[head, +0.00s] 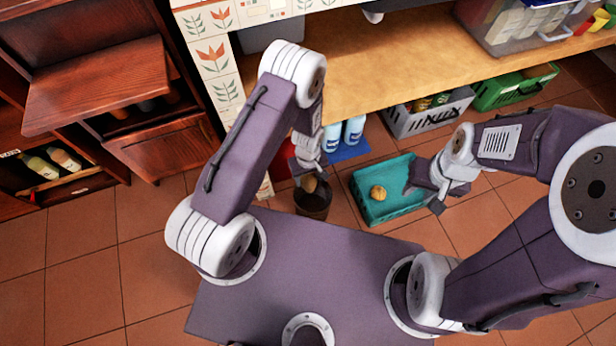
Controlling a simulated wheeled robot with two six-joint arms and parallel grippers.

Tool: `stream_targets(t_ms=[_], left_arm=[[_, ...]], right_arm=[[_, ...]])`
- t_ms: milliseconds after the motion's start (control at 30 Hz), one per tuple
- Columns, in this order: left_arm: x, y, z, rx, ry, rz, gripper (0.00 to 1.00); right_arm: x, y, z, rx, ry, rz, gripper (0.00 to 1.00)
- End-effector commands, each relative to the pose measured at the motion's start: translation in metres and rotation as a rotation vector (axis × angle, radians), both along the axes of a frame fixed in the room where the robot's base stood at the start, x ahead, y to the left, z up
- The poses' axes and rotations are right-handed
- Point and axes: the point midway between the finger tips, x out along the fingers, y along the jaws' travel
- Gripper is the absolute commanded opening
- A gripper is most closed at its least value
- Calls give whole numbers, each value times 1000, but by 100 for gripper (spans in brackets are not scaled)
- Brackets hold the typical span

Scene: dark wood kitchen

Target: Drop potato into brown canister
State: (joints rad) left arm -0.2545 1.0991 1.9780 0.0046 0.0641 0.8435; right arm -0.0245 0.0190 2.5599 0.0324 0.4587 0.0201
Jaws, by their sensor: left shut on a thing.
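My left gripper (308,176) is shut on a brown potato (310,184) and points down over the mouth of the brown canister (313,205). The canister stands upright on the tiled floor. The potato overlaps the canister's opening in the picture, and the canister's inside is mostly hidden. A second potato (378,192) lies in a teal basket (375,214) to the right of the canister. My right gripper (423,198) is at the basket's right edge, its fingers spread and nothing between them.
Behind stands a wooden counter (400,60). Under it are blue-and-white bottles (354,131), a grey crate (405,124) and a green crate (500,92). A dark wood cabinet (100,80) stands at left. The tiled floor at lower left is free.

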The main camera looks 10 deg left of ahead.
Motion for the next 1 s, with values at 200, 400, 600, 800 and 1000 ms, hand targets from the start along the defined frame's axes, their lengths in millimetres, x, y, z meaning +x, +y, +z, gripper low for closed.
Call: stream_targets(t_ms=[200,400,600,800,1000], left_arm=[[0,0,-38,0,0,0,7],[0,0,-54,0,0,0,7],[0,0,-51,0,0,1,7],[0,0,-52,0,0,1,79],[0,0,-52,0,0,1,79]], right_arm=[[0,0,-38,0,0,0,36],[0,0,-55,0,0,0,36],[0,0,-52,0,0,0,36],[0,0,-52,0,0,0,36],[0,0,-52,0,0,0,36]])
